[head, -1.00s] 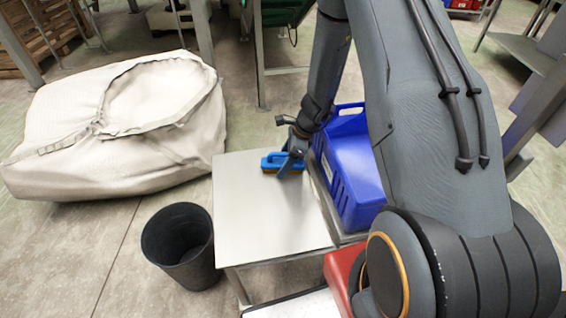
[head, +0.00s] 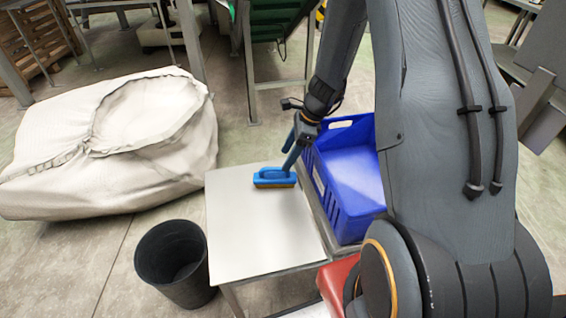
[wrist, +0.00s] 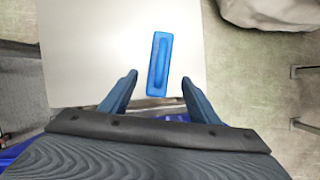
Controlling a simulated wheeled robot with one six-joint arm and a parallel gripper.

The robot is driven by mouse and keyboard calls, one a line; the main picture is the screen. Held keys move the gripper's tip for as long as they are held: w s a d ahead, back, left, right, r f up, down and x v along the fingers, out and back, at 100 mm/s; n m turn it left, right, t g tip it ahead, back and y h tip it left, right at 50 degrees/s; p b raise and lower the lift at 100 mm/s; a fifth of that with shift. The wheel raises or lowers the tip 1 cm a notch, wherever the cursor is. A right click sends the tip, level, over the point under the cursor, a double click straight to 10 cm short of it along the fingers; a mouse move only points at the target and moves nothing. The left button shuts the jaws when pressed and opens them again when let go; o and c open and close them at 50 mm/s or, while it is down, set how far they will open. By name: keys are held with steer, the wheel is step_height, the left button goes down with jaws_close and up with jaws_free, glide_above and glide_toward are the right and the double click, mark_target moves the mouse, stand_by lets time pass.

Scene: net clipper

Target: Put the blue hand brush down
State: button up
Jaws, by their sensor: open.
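The blue hand brush (head: 274,177) lies on the pale table (head: 255,230), near its far edge, with its brown bristles down. In the wrist view the brush (wrist: 159,63) lies ahead of the open fingers, its near end close to the gap between them. My gripper (head: 292,160) is just above and behind the right end of the brush in the head view. In the wrist view my gripper (wrist: 160,82) has its two blue fingers spread wide, with nothing held between them.
A blue crate (head: 345,175) stands right of the table, beside my arm. A black bin (head: 172,262) is on the floor at the table's left. A large white sack (head: 110,145) lies further left. The table's front part is bare.

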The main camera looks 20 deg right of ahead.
steer(key=shift+s+d+r, duration=0.1)
steer(key=shift+r, duration=0.3)
steer(key=s+d+r+n+h, duration=0.1)
steer(key=s+r+n+h, duration=0.1)
steer(key=s+r+n, duration=0.7)
steer(key=s+d+r+n+g+h, duration=0.1)
steer(key=s+d+r+n+h, duration=0.1)
steer(key=s+r+n, duration=0.7)
steer(key=s, duration=0.5)
steer(key=shift+s+r+n, duration=0.25)
steer(key=shift+s+n, duration=0.15)
steer(key=a+r+n+p, duration=0.2)
steer(key=a+r+p, duration=0.2)
steer(key=a+p, duration=0.3)
steer(key=shift+a+n, duration=0.25)
steer(key=shift+n, duration=0.15)
steer(key=shift+w+r, duration=0.1)
